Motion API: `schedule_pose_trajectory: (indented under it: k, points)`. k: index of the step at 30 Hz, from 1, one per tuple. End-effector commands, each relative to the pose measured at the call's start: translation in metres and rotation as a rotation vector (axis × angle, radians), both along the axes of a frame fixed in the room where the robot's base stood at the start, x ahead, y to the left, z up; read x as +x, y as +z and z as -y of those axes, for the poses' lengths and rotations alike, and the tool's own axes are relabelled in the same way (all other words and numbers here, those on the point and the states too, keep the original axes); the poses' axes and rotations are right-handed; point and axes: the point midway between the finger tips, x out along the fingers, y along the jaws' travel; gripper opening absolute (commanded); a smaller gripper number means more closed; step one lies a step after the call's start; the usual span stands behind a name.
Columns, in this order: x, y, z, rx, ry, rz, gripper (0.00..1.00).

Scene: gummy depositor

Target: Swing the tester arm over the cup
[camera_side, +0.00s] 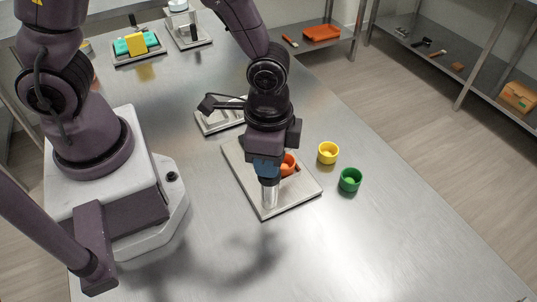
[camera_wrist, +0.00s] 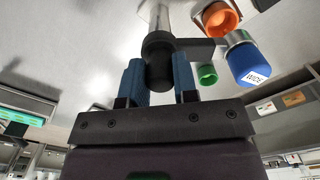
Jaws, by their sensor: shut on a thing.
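In the side view my gripper (camera_side: 267,172) points down over a flat metal tray (camera_side: 240,168). In the wrist view its two blue fingers (camera_wrist: 158,80) are shut on the black hub (camera_wrist: 159,58) of the tester arm, at the end of a pale post (camera_wrist: 158,15). A dark bar (camera_wrist: 195,48) runs right from the hub to a metal cylinder with a blue cap (camera_wrist: 247,60) and a white label. An orange cup (camera_side: 288,164) stands on the tray beside my gripper, partly hidden. It also shows in the wrist view (camera_wrist: 217,20), close to the blue-capped cylinder.
A yellow cup (camera_side: 328,153) and a green cup (camera_side: 350,180) stand on the table right of the tray. A smaller tray (camera_side: 220,119) lies behind. Other trays with turquoise and yellow items (camera_side: 138,43) sit at the back. The table's front right is clear.

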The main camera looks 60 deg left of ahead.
Motion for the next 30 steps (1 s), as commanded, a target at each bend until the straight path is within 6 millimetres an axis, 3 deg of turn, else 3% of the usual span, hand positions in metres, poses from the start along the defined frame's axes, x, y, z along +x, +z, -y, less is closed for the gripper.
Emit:
schedule_pose_trajectory:
  k: [16, 17, 19, 30]
  points:
    - [0.002, 0.0011, 0.0009, -0.003, -0.024, 0.007, 0.04]
    - [0.002, 0.0011, 0.0009, -0.003, -0.024, 0.007, 0.34]
    - [0.0018, 0.001, 0.0008, -0.003, -0.023, 0.007, 0.5]
    - [0.0012, 0.005, 0.0003, -0.002, -0.021, 0.004, 0.53]
